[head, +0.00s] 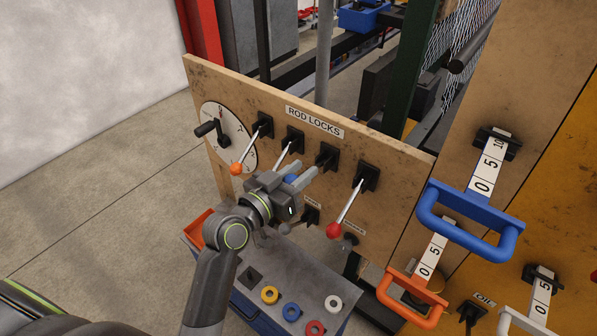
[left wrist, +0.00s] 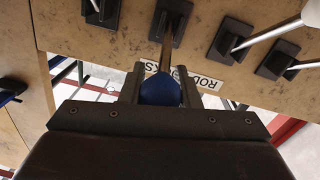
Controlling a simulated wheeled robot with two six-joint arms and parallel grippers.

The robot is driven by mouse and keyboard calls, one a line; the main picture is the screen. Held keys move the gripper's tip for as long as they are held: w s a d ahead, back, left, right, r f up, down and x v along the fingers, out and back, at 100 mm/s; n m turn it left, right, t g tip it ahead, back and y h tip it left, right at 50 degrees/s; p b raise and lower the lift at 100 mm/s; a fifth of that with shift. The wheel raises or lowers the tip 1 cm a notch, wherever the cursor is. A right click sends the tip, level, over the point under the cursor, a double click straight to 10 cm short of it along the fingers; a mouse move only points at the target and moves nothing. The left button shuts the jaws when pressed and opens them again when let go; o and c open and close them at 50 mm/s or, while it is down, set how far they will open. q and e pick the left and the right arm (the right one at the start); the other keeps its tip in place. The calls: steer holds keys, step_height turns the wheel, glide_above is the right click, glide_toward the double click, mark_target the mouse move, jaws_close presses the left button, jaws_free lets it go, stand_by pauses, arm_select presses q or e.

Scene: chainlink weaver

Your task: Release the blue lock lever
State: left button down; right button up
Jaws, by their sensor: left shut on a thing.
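The blue lock lever's round knob (head: 291,178) shows only in part beside my left gripper (head: 303,172) in the head view. In the left wrist view the blue knob (left wrist: 160,91) sits between the two fingers of the left gripper (left wrist: 158,90), which is shut on it. The lever's metal shaft (left wrist: 166,55) runs from the knob to a black mount (left wrist: 174,20) on the wooden panel. My right gripper is not in view.
The ROD LOCKS panel (head: 380,150) also bears an orange-knobbed lever (head: 236,169), a red-knobbed lever (head: 333,231) and a dial (head: 228,135). Blue (head: 465,232) and orange (head: 412,297) handles stick out at right. A grey bench (head: 265,268) with coloured rings stands below.

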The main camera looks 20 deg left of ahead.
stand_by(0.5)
arm_select(q)
steer(key=c, duration=1.1)
jaws_free()
steer(key=shift+w, duration=0.1)
steer(key=shift+s+a+f, duration=0.15)
steer(key=shift+s+a, duration=0.05)
steer(key=shift+s, duration=0.3)
steer(key=v, duration=1.6)
steer(key=shift+s+a+r, duration=0.1)
steer(key=shift+a+r, duration=0.05)
steer(key=shift+r, duration=0.05)
